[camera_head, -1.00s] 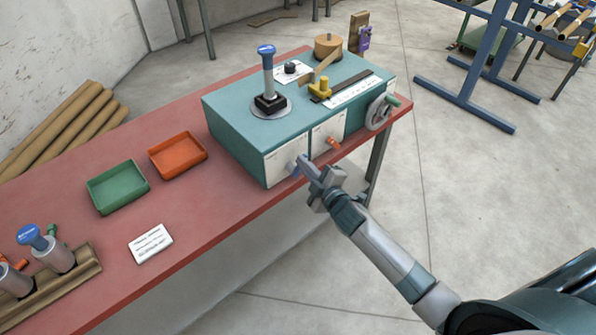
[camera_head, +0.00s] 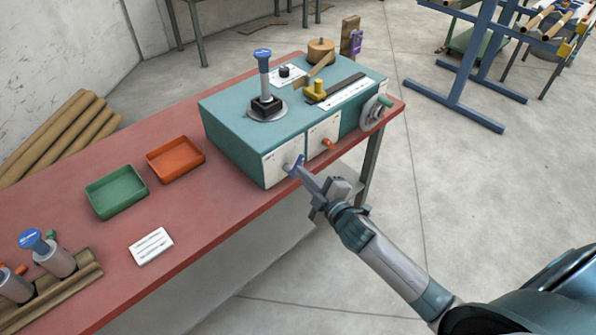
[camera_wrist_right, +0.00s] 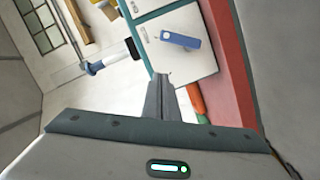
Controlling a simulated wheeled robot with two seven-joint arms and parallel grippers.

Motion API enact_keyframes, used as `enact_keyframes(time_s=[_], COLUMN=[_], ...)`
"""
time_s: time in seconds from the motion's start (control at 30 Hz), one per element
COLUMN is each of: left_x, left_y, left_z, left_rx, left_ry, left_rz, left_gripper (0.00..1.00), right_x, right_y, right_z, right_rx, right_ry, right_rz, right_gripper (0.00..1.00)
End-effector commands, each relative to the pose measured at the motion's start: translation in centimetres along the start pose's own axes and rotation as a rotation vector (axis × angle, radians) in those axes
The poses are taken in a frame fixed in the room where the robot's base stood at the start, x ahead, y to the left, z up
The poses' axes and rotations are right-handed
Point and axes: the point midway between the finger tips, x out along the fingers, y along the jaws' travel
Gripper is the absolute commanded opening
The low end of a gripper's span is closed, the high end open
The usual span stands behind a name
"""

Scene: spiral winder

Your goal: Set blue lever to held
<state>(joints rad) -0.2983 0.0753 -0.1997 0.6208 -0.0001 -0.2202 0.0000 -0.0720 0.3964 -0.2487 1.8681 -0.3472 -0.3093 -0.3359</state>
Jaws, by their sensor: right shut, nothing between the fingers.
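The blue lever (camera_head: 294,168) is a small handle on the white front panel at the left of the teal machine. In the right wrist view the blue lever (camera_wrist_right: 181,41) lies slanted across the white panel, above and right of my fingertips. My right gripper (camera_head: 302,173) is shut and empty, its tips close to the lever in the head view. In the wrist view the shut fingers (camera_wrist_right: 162,82) show a gap to the lever; contact cannot be told. The panel's markings are too small to read. My left gripper is out of view.
An orange lever (camera_head: 328,143) sits on the neighbouring panel. A tall blue-topped joystick (camera_head: 264,75) stands on the machine, and a handwheel (camera_head: 373,113) is at its right end. Green (camera_head: 116,193) and orange (camera_head: 175,158) trays lie on the red bench (camera_head: 221,215). Floor in front is clear.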

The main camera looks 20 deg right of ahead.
Motion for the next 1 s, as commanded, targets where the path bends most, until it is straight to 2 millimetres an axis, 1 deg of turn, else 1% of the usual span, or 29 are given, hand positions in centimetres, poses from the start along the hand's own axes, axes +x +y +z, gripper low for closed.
enact_keyframes(time_s=[0.03, 0.1, 0.2, 0.33, 0.5, 1.0], left_x=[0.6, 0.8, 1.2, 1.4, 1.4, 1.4], left_y=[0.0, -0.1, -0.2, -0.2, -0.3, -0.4], left_z=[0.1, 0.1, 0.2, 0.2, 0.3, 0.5], left_rx=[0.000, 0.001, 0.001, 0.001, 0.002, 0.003], left_ry=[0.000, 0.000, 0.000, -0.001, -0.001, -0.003], left_rz=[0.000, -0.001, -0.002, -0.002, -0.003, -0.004], left_gripper=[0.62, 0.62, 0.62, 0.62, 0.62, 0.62], right_x=[-0.9, -1.9, -3.0, -3.9, -4.3, -4.2], right_y=[-0.3, -0.3, -0.2, 0.0, 0.1, -0.1], right_z=[0.2, 0.2, 0.2, 0.1, 0.1, 0.1], right_rx=[-0.001, -0.001, 0.000, 0.000, 0.000, 0.002], right_ry=[-0.001, 0.000, -0.001, -0.001, -0.001, -0.003], right_rz=[-0.002, -0.002, -0.001, -0.001, -0.001, -0.002], right_gripper=[0.00, 0.00, 0.00, 0.00, 0.00, 0.00])
